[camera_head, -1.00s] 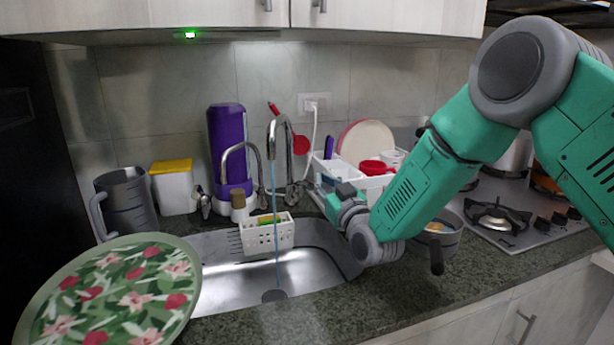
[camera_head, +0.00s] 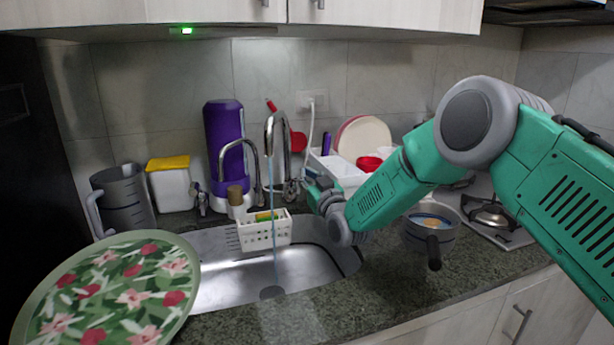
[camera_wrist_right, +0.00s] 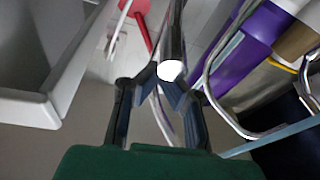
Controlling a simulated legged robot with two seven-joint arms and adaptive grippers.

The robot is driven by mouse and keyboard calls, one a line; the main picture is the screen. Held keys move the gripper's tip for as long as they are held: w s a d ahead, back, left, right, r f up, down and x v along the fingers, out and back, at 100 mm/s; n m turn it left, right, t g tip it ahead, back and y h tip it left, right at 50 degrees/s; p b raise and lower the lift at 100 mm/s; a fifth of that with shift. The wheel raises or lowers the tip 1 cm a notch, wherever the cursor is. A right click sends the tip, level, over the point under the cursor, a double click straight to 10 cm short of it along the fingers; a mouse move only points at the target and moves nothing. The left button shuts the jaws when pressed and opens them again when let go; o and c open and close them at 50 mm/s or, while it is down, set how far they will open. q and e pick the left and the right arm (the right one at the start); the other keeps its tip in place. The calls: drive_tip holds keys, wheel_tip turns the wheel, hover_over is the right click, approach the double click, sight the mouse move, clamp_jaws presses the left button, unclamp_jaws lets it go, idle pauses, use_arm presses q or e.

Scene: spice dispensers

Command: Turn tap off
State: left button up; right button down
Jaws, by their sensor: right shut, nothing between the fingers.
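The chrome gooseneck tap (camera_head: 269,140) stands behind the sink, and a thin blue stream of water (camera_head: 272,215) falls from its spout into the steel sink (camera_head: 235,285). A small metal part (camera_head: 291,190) shows low beside the tap. My right gripper (camera_head: 304,184) is just right of the tap base, and its fingertips are hard to make out there. In the right wrist view the right gripper (camera_wrist_right: 160,82) is shut and empty, beside a dark metal tube (camera_wrist_right: 171,40) with a bright end. Whether they touch cannot be told. My left gripper is out of view.
A white dish rack (camera_head: 338,168) is right of my gripper. A pan (camera_head: 430,238) sits under my arm. A floral plate (camera_head: 110,290) fills the lower left.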

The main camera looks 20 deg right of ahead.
drive_tip(key=shift+a, duration=0.3)
drive_tip(key=shift+s+f+b, duration=0.25)
drive_tip(key=shift+f+b, duration=0.15)
drive_tip(key=shift+f, duration=0.1)
drive_tip(key=shift+s+f+b, duration=0.2)
drive_tip(key=shift+f+b, duration=0.2)
drive_tip(key=shift+f, duration=0.05)
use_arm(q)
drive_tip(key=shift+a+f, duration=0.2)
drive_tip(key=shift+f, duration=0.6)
use_arm(e)
drive_tip(key=shift+s+d, duration=0.1)
wheel_tip(320, 180, up, 4)
drive_tip(key=p, duration=0.2)
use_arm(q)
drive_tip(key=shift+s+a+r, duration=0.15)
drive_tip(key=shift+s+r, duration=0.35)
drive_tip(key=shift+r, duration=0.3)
use_arm(e)
drive_tip(key=a+f+v, duration=0.1)
drive_tip(key=v, duration=0.8)
drive_tip(key=shift+s+d+f, duration=0.2)
drive_tip(key=shift+s+d, duration=0.05)
drive_tip(key=shift+d, duration=0.1)
